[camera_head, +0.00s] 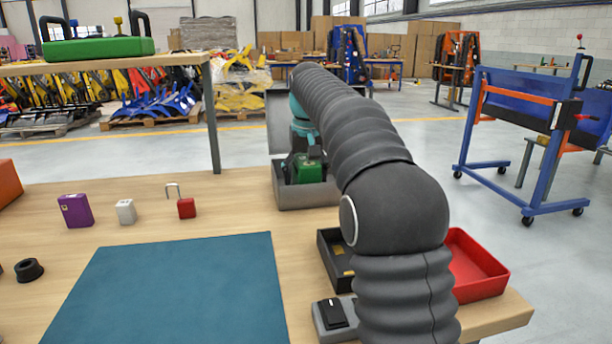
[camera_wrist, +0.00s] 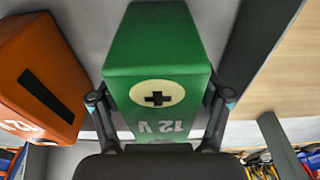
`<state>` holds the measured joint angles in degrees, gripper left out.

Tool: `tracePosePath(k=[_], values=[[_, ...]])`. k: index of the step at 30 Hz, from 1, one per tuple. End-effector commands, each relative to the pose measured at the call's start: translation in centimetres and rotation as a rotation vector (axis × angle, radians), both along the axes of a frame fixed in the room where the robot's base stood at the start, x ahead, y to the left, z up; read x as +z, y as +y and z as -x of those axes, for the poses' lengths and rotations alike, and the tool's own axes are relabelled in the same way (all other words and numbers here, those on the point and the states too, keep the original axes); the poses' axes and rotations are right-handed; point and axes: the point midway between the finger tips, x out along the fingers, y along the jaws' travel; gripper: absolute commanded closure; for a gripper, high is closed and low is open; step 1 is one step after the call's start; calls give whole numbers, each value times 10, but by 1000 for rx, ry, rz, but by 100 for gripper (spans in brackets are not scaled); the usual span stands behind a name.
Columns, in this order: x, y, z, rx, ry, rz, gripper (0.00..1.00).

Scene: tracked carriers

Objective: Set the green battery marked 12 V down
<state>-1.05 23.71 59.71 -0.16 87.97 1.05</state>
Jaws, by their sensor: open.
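The green battery (camera_wrist: 163,70) has a pale disc with a plus sign and the marking 12 V, which looks upside down in the wrist view. In the head view the green battery (camera_head: 308,170) is in the grey metal bin (camera_head: 307,196), just under my gripper (camera_head: 303,157). My gripper (camera_wrist: 160,100) is open, with one finger on each side of the battery. I cannot tell whether the fingers touch it. An orange battery (camera_wrist: 38,75) with a black minus bar lies to its left in the wrist view. My arm hides part of the bin.
A black tray (camera_head: 331,262), a red tray (camera_head: 480,268) and a grey device with a black top (camera_head: 335,314) are near my arm. A purple box (camera_head: 76,211), a white box (camera_head: 126,212) and a red padlock (camera_head: 186,207) stand behind the blue mat (camera_head: 180,290).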

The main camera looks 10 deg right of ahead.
Motion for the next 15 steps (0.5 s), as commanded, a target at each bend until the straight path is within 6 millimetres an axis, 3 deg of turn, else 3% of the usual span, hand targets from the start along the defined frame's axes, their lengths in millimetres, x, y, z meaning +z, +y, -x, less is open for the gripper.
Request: tracePosePath(k=[15], values=[[63, 0, 8, 0, -3, 0, 23]])
